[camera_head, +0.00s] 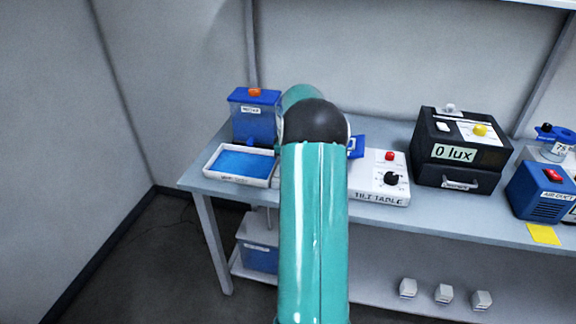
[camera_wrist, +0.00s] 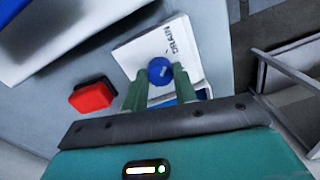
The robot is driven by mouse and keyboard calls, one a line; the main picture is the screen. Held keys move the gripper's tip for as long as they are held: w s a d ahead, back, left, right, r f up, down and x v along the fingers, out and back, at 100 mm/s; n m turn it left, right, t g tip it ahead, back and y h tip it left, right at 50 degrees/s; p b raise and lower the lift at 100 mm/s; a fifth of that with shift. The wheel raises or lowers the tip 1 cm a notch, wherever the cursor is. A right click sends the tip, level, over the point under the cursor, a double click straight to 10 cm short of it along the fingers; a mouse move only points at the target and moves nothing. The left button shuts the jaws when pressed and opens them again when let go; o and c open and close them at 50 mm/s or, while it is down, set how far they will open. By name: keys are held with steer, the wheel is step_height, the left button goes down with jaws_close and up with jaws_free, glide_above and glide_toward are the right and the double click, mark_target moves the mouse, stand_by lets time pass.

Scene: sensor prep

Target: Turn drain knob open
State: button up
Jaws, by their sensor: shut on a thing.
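In the wrist view, a round blue knob (camera_wrist: 160,71) with a small pale mark on its face sits on a white panel (camera_wrist: 132,55) lettered DRAIN. My gripper (camera_wrist: 159,76) has its two green fingers on either side of the knob, shut on it. Part of the panel and a blue patch behind the fingers are covered by my gripper. In the head view my teal arm reaches over the bench and hides my gripper and the drain panel.
A white tray with blue liquid (camera_head: 212,172) and a blue tank (camera_head: 253,122) stand at the bench's left end. The tilt table (camera_head: 365,190), black lux box (camera_head: 428,150) and air duct unit (camera_head: 530,200) stand right.

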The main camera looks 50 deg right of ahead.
stand_by(0.4)
steer(key=o, duration=1)
steer(key=shift+r, duration=0.1)
steer(key=r, duration=1.3)
steer(key=shift+w+d+r, duration=0.1)
steer(key=shift+d+r, duration=0.15)
steer(key=shift+r, duration=0.1)
